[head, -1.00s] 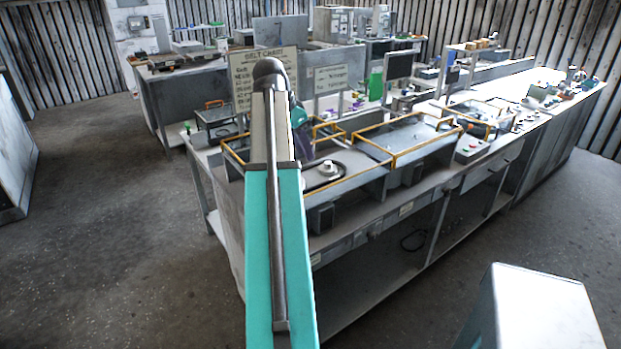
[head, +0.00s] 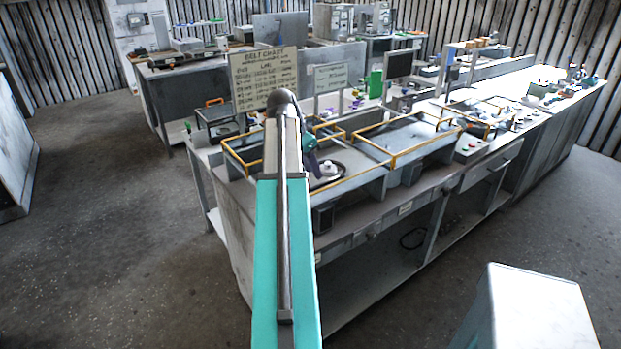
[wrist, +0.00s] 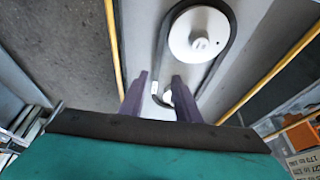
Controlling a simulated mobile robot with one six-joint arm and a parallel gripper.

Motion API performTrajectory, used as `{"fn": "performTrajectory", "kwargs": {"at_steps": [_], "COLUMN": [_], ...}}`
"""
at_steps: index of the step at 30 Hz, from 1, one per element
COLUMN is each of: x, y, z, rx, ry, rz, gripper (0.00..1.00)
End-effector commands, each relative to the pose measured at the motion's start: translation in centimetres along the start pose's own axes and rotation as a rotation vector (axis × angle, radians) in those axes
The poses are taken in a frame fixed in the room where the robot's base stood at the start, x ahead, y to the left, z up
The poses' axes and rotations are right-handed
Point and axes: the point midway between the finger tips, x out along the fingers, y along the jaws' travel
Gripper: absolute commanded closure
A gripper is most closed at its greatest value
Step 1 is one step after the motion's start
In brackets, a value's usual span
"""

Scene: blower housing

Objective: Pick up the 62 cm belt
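A black belt (wrist: 233,35) runs as a loop around a large white pulley (wrist: 198,36) and a small pale pulley (wrist: 168,97) in the wrist view. I cannot read any length on it. In the head view the large pulley (head: 327,169) sits on the near bench, with part of the belt hidden by my arm. My gripper (wrist: 159,82) has two purple fingers, apart, with no held object visible between them. They appear over the small-pulley end of the loop; I cannot tell their height above it.
Yellow rails (head: 396,160) edge the bench bays. A belt chart sign (head: 262,78) stands behind my arm. A dark loop (head: 413,238) lies on the shelf below. A pale cabinet (head: 535,305) stands at the front right. Floor at left is clear.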

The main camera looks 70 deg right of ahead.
Motion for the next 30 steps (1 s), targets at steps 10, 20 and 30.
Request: {"fn": "performTrajectory", "kwargs": {"at_steps": [10, 20, 30], "x": [0.2, 2.4, 4.9], "y": [0.1, 0.4, 0.4], "z": [-0.1, -0.3, -0.3], "rx": [0.000, 0.001, 0.001], "ry": [0.000, -0.001, -0.001], "rz": [0.001, 0.002, 0.001], "gripper": [0.70, 0.70, 0.70]}}
